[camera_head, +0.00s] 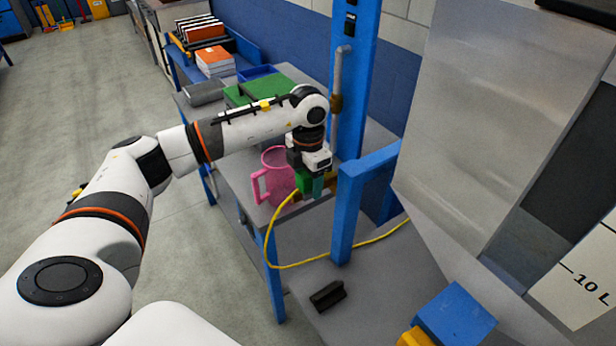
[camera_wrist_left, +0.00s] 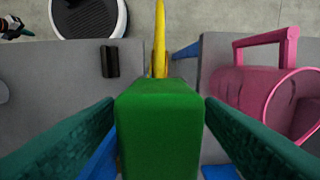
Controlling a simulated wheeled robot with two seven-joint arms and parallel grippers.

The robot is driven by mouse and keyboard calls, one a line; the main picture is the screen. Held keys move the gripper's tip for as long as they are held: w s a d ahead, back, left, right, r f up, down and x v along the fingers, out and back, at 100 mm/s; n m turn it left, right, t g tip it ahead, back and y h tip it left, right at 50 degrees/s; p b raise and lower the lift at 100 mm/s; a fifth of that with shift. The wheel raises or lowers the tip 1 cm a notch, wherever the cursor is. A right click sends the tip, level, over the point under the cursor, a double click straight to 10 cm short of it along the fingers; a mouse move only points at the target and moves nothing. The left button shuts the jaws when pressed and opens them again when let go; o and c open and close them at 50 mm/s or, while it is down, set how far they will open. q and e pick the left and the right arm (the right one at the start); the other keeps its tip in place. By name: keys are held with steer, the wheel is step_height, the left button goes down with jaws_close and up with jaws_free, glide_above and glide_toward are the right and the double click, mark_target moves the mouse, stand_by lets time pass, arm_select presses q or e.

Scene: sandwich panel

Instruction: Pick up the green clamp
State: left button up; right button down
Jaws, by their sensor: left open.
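The green clamp (camera_head: 304,184) shows as a green block at the edge of the grey table, beside the pink mug. In the left wrist view the clamp (camera_wrist_left: 160,125) sits upright in the centre, with a yellow hose (camera_wrist_left: 160,45) running away behind it. My left gripper (camera_head: 312,182) points down over the clamp. Its two teal fingers (camera_wrist_left: 158,112) stand open, one on each side of the clamp, with narrow gaps visible. The lower part of the clamp is hidden in the head view. My right gripper is not in view.
The pink mug (camera_head: 278,178) stands close on the left of the clamp. A blue post (camera_head: 352,110) rises close behind. The yellow hose (camera_head: 290,266) hangs in a loop in front. A black object (camera_head: 327,295) lies on the lower grey surface.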

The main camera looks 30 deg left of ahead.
arm_select(q)
steer(key=c, duration=1.2)
steer(key=shift+o, duration=0.2)
steer(key=shift+w, duration=0.1)
steer(key=shift+r, duration=0.4)
step_height(320, 180, up, 9)
steer(key=b, duration=0.2)
steer(key=shift+r+b, duration=0.1)
steer(key=shift+b, duration=0.2)
